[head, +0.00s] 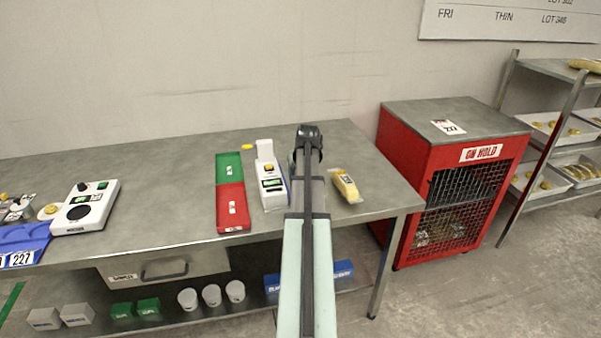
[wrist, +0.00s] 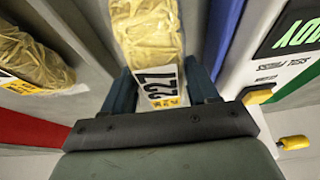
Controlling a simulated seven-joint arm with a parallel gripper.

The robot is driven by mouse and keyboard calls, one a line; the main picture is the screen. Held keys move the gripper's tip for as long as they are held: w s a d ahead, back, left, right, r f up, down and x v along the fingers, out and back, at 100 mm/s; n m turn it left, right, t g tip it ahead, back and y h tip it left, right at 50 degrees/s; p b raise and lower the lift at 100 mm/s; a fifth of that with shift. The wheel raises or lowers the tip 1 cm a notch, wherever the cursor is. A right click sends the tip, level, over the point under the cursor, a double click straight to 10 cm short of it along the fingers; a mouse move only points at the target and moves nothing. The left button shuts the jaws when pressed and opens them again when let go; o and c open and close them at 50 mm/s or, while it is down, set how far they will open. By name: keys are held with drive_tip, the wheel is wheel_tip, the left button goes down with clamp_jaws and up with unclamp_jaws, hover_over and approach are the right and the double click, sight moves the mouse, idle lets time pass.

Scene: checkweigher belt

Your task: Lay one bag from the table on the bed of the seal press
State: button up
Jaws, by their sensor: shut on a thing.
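My gripper (wrist: 161,84) is shut on a yellow-brown bag (wrist: 148,30) with a white label reading 227; the bag lies between the two fingers in the wrist view. In the head view my arm hides the held bag.
A green and red tray (head: 231,209) lies left of the press on the grey table (head: 150,180). A white scale (head: 86,207) and a blue tray (head: 22,246) are farther left. The red ON HOLD cage (head: 410,165) stands right of the table. Table between scale and tray is clear.

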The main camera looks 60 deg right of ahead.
drive_tip(key=o, duration=1.3)
drive_tip(key=shift+r, duration=0.1)
drive_tip(key=shift+r, duration=4.45)
